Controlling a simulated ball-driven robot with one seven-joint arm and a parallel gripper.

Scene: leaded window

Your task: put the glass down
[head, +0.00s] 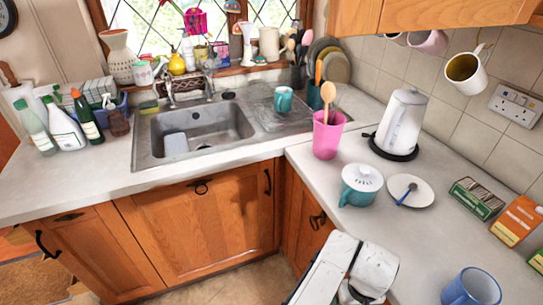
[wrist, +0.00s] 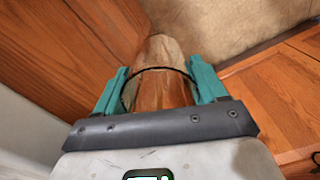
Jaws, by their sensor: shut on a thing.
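The glass (wrist: 160,92) is clear, with a thin dark rim line, and brown wood shows through it. It sits between the two teal fingers of my gripper (wrist: 160,72), which is shut on it. In the wrist view, wooden cabinet fronts and beige floor lie beyond the glass, and no counter surface shows directly under it. In the head view my white arm shows at the bottom, in front of the right counter's edge. I cannot make out the glass or the fingers there.
The right counter (head: 345,240) holds a teal lidded pot (head: 358,190), a saucer (head: 420,193), a blue mug (head: 470,288), a pink cup (head: 327,140), a kettle (head: 402,120) and boxes (head: 478,198). The sink (head: 200,130) is left; bottles stand farther left.

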